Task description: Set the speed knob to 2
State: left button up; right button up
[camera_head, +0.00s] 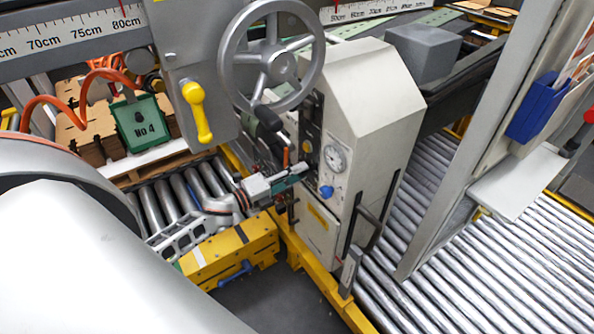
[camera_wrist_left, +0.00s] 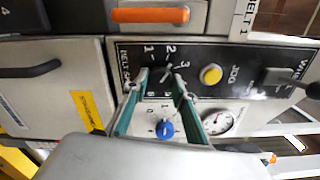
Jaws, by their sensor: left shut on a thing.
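The black control panel (camera_wrist_left: 225,58) fills the upper middle of the left wrist view. Its dial has the marks 1, 2 and 3 around a dark knob (camera_wrist_left: 165,73). My left gripper (camera_wrist_left: 163,77) has its teal fingers on both sides of that knob and is shut on it. The fingertips partly cover the knob, and I cannot tell exactly which mark it points to. In the head view my left gripper (camera_head: 302,171) reaches the front of the beige machine cabinet (camera_head: 375,90). My right gripper is not in view.
Below the dial are a blue knob (camera_wrist_left: 165,129) and a round gauge (camera_wrist_left: 219,122), close to the fingers. A yellow button (camera_wrist_left: 211,74) is to the right. A handwheel (camera_head: 278,67) stands above the gripper, and a yellow block (camera_head: 232,252) lies below my arm.

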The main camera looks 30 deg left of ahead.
pick_arm(q)
jog(key=shift+n+p, duration=0.45)
jog(key=shift+n, duration=0.55)
jog(key=o, duration=1.1)
jog(key=shift+s, duration=0.15)
jog(key=v, duration=1.2)
jog(key=shift+a, duration=0.1)
jog(key=shift+f, duration=0.1)
